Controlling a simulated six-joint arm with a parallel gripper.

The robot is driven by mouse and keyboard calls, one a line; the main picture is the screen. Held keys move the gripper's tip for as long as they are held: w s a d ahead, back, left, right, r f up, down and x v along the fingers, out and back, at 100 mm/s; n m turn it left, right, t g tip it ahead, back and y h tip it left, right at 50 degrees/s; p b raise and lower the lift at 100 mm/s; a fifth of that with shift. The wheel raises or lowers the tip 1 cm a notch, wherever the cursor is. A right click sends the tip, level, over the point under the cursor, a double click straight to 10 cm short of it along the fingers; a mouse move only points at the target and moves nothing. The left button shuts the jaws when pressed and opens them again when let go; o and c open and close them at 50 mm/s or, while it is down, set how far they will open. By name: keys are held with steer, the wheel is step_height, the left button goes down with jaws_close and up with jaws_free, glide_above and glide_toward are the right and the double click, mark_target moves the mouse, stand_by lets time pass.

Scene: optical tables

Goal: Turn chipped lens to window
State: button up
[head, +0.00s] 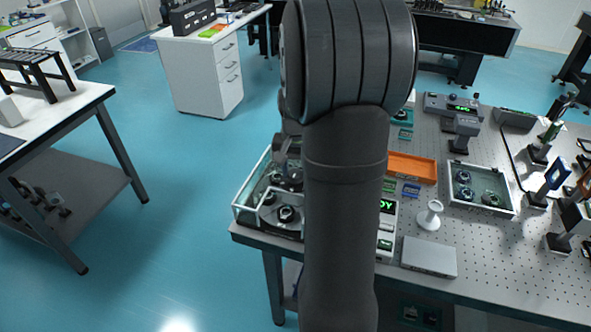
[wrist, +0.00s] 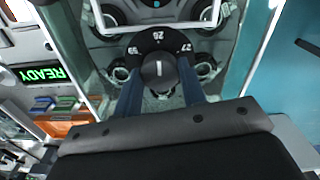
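A carousel shows in the wrist view with a black numbered dial (wrist: 156,42) and a round black knob (wrist: 158,73) bearing a white mark. Round lens seats surround the dial, including a left one (wrist: 119,75) and a right one (wrist: 205,71). I cannot tell which lens is chipped. A white-edged frame (wrist: 155,29), possibly the window, lies beyond the dial. My gripper (wrist: 160,75) has its two blue fingers on either side of the knob; whether they touch it is unclear. In the head view the clear-walled carousel housing (head: 248,214) is partly behind my arm, which hides the gripper.
A green READY display (wrist: 40,74) stands beside the carousel. On the table are an orange tray (head: 412,168), a clear-walled tray (head: 480,209) with several lenses, a white stand (head: 429,217) and a grey flat box (head: 428,257). Open floor lies left of the table.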

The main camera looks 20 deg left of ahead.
jaws_close()
steer(key=shift+m, duration=12)
